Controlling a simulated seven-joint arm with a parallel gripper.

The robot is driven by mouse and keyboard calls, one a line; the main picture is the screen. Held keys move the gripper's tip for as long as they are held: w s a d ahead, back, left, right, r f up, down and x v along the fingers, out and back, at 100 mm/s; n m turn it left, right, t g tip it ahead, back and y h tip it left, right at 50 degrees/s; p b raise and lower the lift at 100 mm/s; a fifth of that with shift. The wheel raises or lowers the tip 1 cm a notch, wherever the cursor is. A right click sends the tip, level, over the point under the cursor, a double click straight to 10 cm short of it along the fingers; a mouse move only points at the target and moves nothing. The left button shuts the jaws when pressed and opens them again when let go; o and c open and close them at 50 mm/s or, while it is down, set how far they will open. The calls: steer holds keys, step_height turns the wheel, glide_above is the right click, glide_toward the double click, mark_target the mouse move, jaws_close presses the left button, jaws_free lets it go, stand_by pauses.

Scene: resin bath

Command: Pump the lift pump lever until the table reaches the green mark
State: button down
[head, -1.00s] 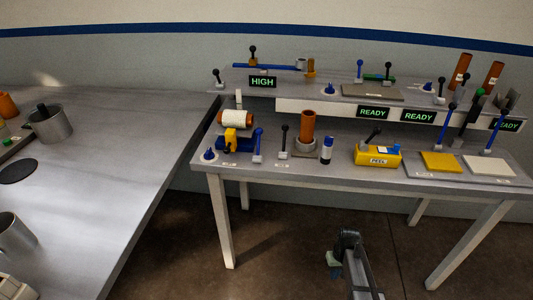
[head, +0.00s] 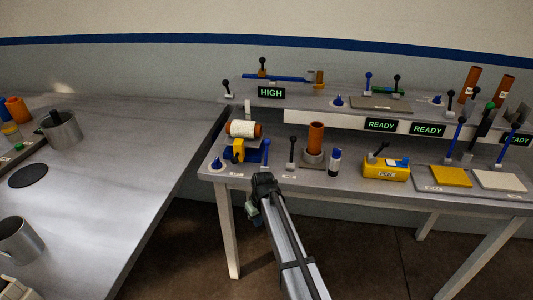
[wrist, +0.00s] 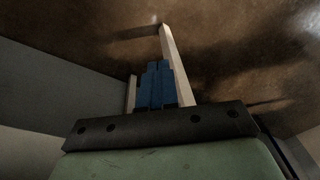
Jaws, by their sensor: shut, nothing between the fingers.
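Several levers stand on the bench at the right in the head view; I cannot tell from their small labels which is the lift pump lever. A black-knobbed lever (head: 291,152) stands upright near the front edge, beside an orange cylinder (head: 316,138) on a grey round base. A blue lever (head: 265,152) stands left of it. No green mark can be made out. My gripper (wrist: 156,68) shows blue fingers, shut and empty, in the wrist view. In the head view my arm's dark end is at the bench's front edge, below these levers; the fingers are hidden there.
A yellow PEEL box (head: 386,172), a white roll on an orange core (head: 243,129) and a small blue-and-white bottle (head: 334,161) stand on the bench. A raised shelf behind carries a HIGH sign (head: 271,92). Another table (head: 120,170) with metal pots is at left.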

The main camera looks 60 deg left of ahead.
steer(key=s+a+r+n+y, duration=0.1)
steer(key=s+a+r+n, duration=0.1)
steer(key=s+a+r, duration=0.45)
steer(key=s+a+r+n+y, duration=0.1)
steer(key=s+a+r+y, duration=0.15)
steer(key=a+r, duration=0.7)
steer(key=w+r+t+h, duration=0.1)
steer(key=w+r, duration=0.4)
steer(key=r, duration=0.3)
steer(key=w+r+h, duration=0.2)
steer(key=w+r, duration=0.3)
steer(key=r, duration=0.2)
steer(key=w+d+h, duration=0.1)
steer(key=w, duration=0.2)
steer(key=w+d+m+h, duration=0.1)
steer(key=w+d, duration=0.1)
steer(key=w, duration=0.1)
steer(key=w+d+m+h, duration=0.1)
steer(key=w+d, duration=0.1)
steer(key=w, duration=0.1)
steer(key=shift+w, duration=0.35)
steer(key=shift+f, duration=0.2)
